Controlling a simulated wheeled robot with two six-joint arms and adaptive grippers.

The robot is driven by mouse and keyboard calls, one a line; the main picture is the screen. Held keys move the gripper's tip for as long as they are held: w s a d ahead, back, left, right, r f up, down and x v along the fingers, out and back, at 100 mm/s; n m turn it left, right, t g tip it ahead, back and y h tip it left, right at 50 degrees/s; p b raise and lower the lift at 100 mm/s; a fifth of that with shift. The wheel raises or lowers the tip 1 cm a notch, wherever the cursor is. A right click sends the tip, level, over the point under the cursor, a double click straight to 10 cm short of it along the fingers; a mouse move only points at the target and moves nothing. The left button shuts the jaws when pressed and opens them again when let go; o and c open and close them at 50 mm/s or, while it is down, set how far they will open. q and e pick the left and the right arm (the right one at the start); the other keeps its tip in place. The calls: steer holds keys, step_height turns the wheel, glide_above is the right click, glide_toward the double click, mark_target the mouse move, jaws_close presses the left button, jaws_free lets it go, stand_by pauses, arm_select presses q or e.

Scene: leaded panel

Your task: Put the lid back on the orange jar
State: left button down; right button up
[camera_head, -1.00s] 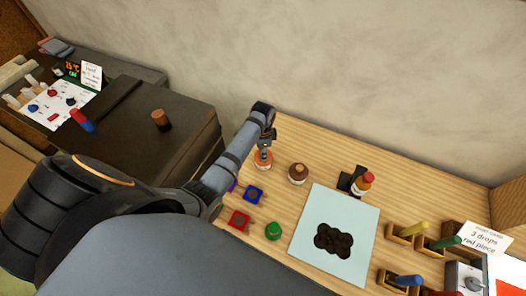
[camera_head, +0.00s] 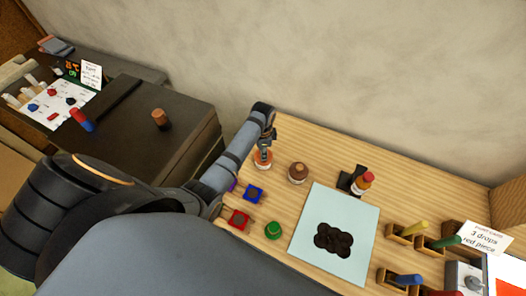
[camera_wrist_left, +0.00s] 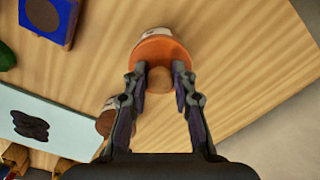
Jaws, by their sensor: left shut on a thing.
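The orange jar (camera_head: 263,163) stands on the wooden table near its left back edge. Its orange top (camera_wrist_left: 180,50) and part of its white side show in the left wrist view. My left gripper (camera_head: 265,148) is directly above the jar, and its fingers (camera_wrist_left: 160,84) are shut on a tan-brown round lid knob (camera_wrist_left: 159,79). The knob appears centred over the orange top. The fingers partly hide it, and I cannot tell whether the lid touches the jar. My right gripper is not in view.
A brown-topped jar (camera_head: 298,173) stands close to the right. Blue (camera_head: 253,194) and red (camera_head: 239,218) square pieces and a green round item (camera_head: 274,230) lie in front. A dropper bottle (camera_head: 363,183) stands beyond the pale mat (camera_head: 359,214). A brown cylinder (camera_head: 160,120) stands on the dark table.

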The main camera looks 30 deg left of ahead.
arm_select(q)
steer(key=c, duration=1)
jaws_free()
steer(key=shift+o, duration=0.3)
steer(key=o, duration=0.4)
steer(key=shift+r, duration=0.15)
steer(key=shift+r, duration=3.4)
jaws_close()
